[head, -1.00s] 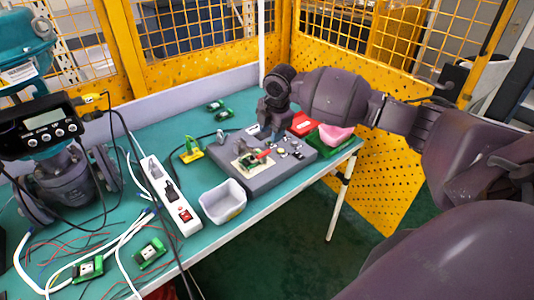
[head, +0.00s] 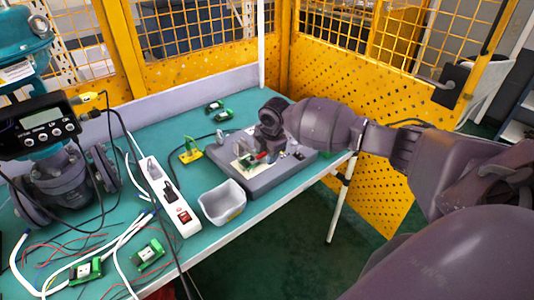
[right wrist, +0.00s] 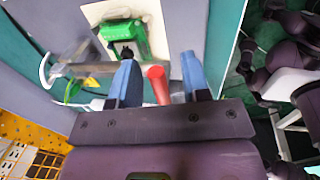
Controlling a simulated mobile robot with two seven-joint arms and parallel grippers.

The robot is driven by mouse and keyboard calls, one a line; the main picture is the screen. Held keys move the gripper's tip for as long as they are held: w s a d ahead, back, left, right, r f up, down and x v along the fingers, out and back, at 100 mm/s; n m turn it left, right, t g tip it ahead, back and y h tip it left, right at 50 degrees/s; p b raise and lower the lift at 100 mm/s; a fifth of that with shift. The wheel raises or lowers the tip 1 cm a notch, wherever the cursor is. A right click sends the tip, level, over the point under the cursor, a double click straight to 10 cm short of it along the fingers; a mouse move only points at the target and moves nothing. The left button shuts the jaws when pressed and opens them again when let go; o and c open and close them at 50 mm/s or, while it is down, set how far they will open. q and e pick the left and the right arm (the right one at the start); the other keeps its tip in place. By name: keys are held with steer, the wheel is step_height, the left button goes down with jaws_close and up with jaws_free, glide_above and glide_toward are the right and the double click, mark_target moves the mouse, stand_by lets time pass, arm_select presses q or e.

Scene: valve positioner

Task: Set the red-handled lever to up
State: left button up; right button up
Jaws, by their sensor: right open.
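The red-handled lever (head: 261,156) sits on a pale plate on the grey box (head: 228,172) on the table. My right gripper (head: 262,150) is low over the box at the lever, and my arm hides part of the box. In the right wrist view its two blue fingers (right wrist: 160,82) are open, and the red handle (right wrist: 157,84) shows between them, closer to the right finger. I cannot tell whether either finger touches it. A green block (right wrist: 126,40) stands on the plate beyond the fingers. My left gripper is out of view.
A pale open bin (head: 222,204) stands in front of the box. A white power strip (head: 168,196) lies to its left. A yellow-green part (head: 190,152) sits left of the box. Cables and small green boards cover the left of the table. A yellow mesh fence stands behind.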

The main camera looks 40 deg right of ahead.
jaws_close()
steer(key=shift+r, duration=0.1)
